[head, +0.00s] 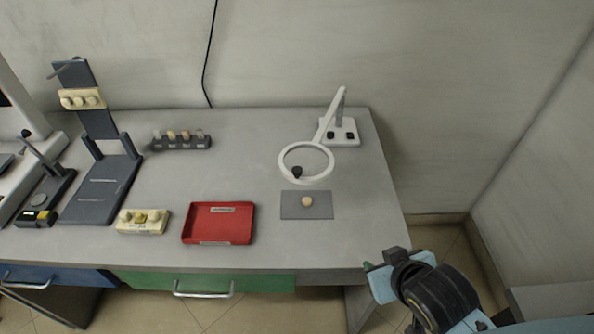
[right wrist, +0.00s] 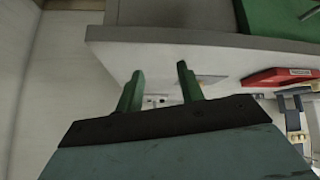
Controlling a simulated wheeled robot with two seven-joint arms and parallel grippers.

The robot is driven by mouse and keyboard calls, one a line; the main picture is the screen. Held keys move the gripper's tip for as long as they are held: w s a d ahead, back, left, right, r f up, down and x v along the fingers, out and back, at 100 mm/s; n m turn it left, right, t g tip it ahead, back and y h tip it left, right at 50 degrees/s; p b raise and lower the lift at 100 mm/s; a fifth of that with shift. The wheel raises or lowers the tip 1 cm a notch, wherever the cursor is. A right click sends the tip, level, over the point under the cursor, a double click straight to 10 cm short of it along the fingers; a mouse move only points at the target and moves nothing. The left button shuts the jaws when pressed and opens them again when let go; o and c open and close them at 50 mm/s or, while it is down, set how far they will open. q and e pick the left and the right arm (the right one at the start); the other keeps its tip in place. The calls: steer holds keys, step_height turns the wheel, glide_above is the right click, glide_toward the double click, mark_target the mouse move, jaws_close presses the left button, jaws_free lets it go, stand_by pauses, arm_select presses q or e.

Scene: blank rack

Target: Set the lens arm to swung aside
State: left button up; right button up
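The lens arm (head: 329,116) is a white arm rising from a white base (head: 342,138) at the back right of the grey table. It carries a white lens ring (head: 283,158) with a black knob (head: 297,172) on its near side. The ring is over the table, just behind a grey mat (head: 292,212) with a small beige piece (head: 307,201) on it. My right gripper (head: 374,267) is off the table's front right corner, well apart from the lens. In the right wrist view its green fingers (right wrist: 158,88) are spread with nothing between them. My left gripper is not in view.
A red tray (head: 188,226) and a cream block with knobs (head: 142,228) lie near the front edge. A small dark rack (head: 182,144) and a tall dark stand (head: 97,118) are further left. The table right of the lens is clear. A wall (head: 540,150) stands right.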

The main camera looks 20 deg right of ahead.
steer(key=w+r+t+y, duration=0.1)
steer(key=w+r+t, duration=0.5)
steer(key=w, duration=0.1)
steer(key=n+t+y, duration=0.2)
steer(key=n+y, duration=0.3)
steer(key=y, duration=0.3)
glide_toward(301, 173)
steer(key=p+x, duration=0.1)
steer(key=x, duration=1)
steer(key=shift+c, duration=0.2)
jaws_close()
